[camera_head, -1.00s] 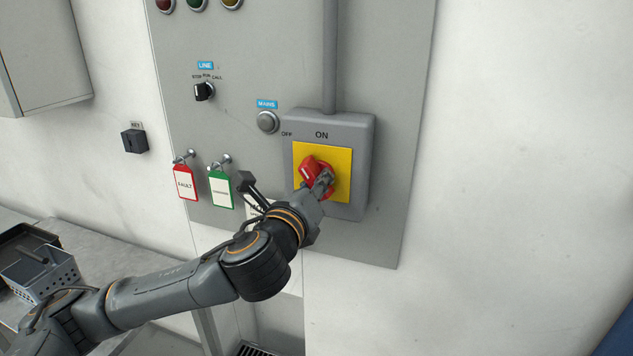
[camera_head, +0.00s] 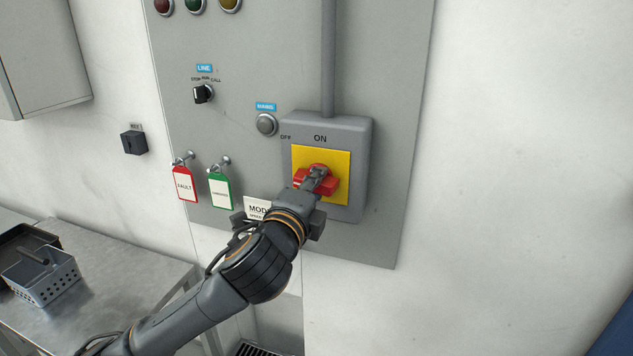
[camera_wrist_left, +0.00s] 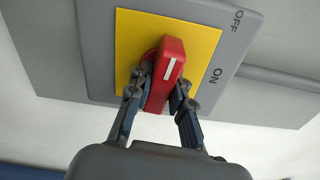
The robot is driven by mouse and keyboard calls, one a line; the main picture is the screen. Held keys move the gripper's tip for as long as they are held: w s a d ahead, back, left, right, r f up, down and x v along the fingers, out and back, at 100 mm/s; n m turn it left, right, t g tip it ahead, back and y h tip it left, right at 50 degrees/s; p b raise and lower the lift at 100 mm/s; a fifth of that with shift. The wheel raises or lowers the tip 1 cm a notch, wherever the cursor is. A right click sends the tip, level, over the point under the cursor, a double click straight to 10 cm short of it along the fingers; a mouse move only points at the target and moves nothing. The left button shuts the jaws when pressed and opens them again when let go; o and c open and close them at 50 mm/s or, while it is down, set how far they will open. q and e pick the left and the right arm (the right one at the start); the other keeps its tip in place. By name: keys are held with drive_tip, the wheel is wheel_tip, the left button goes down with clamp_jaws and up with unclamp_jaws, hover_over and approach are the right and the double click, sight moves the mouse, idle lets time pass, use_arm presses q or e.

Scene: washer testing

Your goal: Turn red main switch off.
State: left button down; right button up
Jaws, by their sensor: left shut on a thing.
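The red main switch handle (camera_head: 303,177) sits on a yellow plate (camera_head: 340,160) on a grey box (camera_head: 357,140), with ON above and OFF at the upper left. The handle lies nearly level in the head view. In the left wrist view, the white mark on the handle (camera_wrist_left: 168,68) is toward its upper end, which is the left side in the head view. My left gripper (camera_head: 318,180) is shut on the handle, with one finger on each side in the left wrist view (camera_wrist_left: 158,95). The gripper hides the handle's middle. My right gripper is not in view.
Red (camera_head: 184,184) and green (camera_head: 220,190) tags hang left of the box. A black LINE knob (camera_head: 203,94) and the MAINS lamp (camera_head: 266,124) are above. A metal table (camera_head: 120,285) with a perforated basket (camera_head: 45,280) stands lower left. The right wall is bare.

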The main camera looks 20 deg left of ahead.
use_arm(q)
drive_tip(key=shift+f+n, duration=0.1)
drive_tip(key=shift+n, duration=0.4)
drive_tip(key=c, duration=1.2)
unclamp_jaws()
drive_tip(key=shift+s, duration=0.1)
drive_tip(key=s, duration=0.7)
drive_tip(key=shift+s+a, duration=0.15)
